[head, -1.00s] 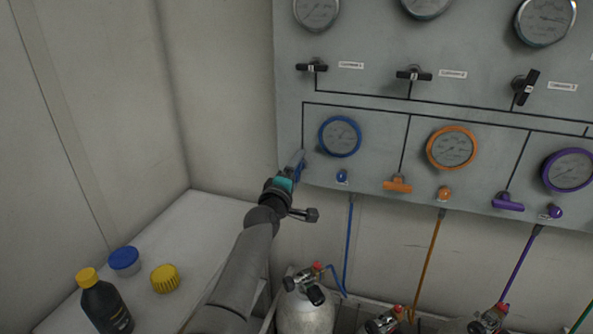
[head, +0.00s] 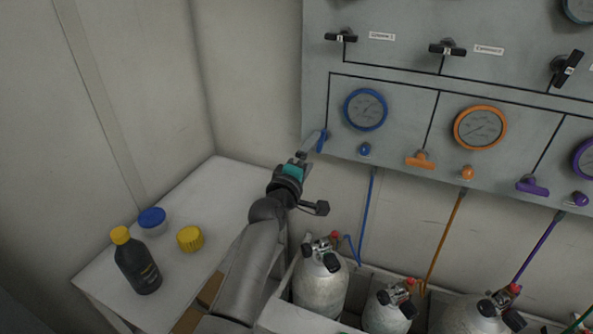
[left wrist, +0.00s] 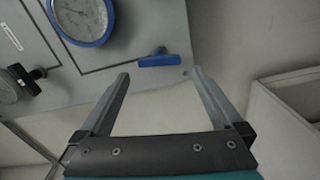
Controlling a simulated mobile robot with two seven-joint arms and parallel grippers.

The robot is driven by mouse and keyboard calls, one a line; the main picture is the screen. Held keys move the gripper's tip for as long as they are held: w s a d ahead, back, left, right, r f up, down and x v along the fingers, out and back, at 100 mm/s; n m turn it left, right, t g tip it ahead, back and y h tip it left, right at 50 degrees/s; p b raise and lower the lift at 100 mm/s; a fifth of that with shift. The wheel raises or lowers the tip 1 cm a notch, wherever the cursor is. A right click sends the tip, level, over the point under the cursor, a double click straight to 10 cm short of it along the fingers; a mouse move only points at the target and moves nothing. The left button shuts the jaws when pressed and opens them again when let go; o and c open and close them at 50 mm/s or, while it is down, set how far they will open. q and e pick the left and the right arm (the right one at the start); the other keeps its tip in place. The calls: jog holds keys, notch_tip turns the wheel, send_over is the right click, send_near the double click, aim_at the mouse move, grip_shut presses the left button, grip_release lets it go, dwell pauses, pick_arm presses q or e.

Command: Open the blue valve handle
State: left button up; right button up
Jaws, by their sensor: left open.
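The blue valve handle (head: 322,141) is at the lower left edge of the grey panel, left of and below the blue-rimmed gauge (head: 366,109). In the left wrist view the blue handle (left wrist: 159,60) lies crosswise just beyond the fingertips, between their lines. My left gripper (head: 311,146) is just left of the handle, its fingers pointing up toward it. In the left wrist view the left gripper (left wrist: 160,75) has its two fingers wide apart with nothing between them. It looks apart from the handle. My right gripper does not show.
An orange handle (head: 420,161) and a purple handle (head: 532,187) are farther right on the panel. Gas cylinders (head: 320,285) stand below. A white table (head: 215,195) at the left holds a dark bottle (head: 137,264), a blue-lidded jar (head: 152,219) and a yellow cap (head: 190,239).

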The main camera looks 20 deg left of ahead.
pick_arm(q)
jog(key=s, duration=0.8)
jog(key=shift+s+p, duration=0.2)
jog(key=shift+p, duration=0.2)
